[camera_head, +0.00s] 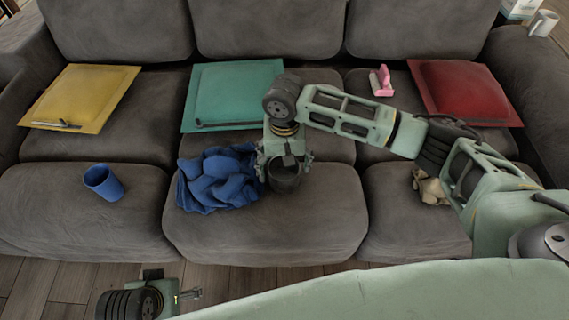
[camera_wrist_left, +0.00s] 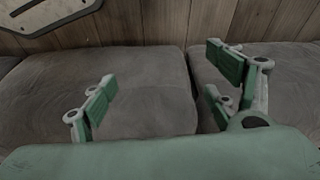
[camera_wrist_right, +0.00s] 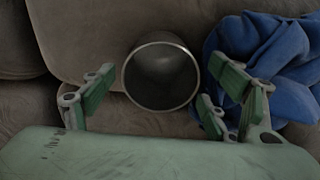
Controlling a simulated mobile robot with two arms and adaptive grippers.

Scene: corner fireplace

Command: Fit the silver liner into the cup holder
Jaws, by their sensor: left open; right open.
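A dark grey metallic cup shape (camera_head: 284,178) with a lighter rim is at the front of the middle seat, right of the blue cloth. The right wrist view shows its round opening and shiny rim (camera_wrist_right: 161,73); I cannot tell whether this is the silver liner, the cup holder or both together. My right gripper (camera_head: 284,158) is open above it, and its fingers show on either side of it in the right wrist view (camera_wrist_right: 168,88). I cannot tell whether they touch it. My left gripper (camera_head: 187,296) is open and empty, low in front of the sofa.
A crumpled blue cloth (camera_head: 218,178) lies close left of the cup shape. Yellow (camera_head: 82,95), teal (camera_head: 236,90) and red (camera_head: 455,88) cushions lie farther back. A pink object (camera_head: 381,82) and crumpled beige item (camera_head: 430,187) are right.

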